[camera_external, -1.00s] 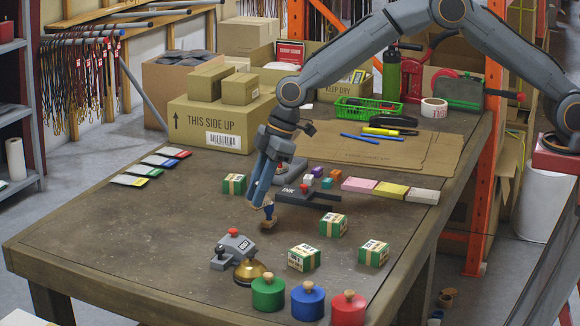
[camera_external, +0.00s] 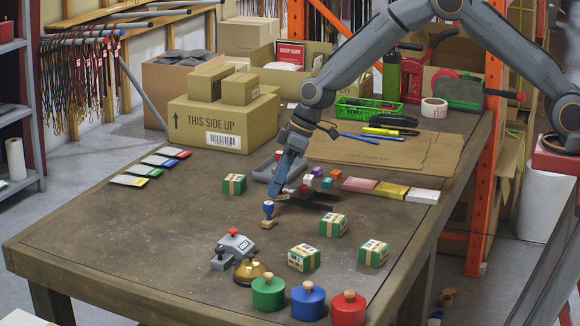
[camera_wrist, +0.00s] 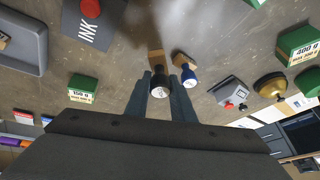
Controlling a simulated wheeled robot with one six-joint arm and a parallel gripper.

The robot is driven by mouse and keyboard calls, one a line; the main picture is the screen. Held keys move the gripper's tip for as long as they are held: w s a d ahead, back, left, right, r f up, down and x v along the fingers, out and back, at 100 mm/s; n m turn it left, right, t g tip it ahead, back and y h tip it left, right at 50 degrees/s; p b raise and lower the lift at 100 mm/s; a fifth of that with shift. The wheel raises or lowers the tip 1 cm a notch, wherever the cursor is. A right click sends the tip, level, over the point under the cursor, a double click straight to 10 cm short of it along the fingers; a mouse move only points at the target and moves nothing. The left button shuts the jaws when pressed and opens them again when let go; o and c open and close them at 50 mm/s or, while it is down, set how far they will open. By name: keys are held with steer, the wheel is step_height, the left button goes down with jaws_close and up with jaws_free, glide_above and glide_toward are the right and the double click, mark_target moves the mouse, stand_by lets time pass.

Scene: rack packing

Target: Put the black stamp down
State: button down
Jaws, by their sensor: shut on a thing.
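In the external view my gripper (camera_external: 274,196) points down and tilts over the table, near the ink pad (camera_external: 318,200); I cannot make out the black stamp there. A blue stamp (camera_external: 268,212) stands upright just in front of my fingers. It also shows in the wrist view (camera_wrist: 189,76), close beside my right-hand finger. I cannot tell whether the black stamp's base touches the table.
Green-and-white boxes (camera_external: 333,225) sit to the right and front. A grey stamping device (camera_external: 234,246) and a brass bell (camera_external: 250,270) stand in front, with knobbed green, blue and red pots (camera_external: 308,301).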

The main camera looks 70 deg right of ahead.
mark_target(276, 200)
steer(key=shift+f+p, duration=0.45)
steer(key=shift+f, duration=1.65)
steer(key=shift+f, duration=0.15)
steer(key=c, duration=1.8)
jaws_free()
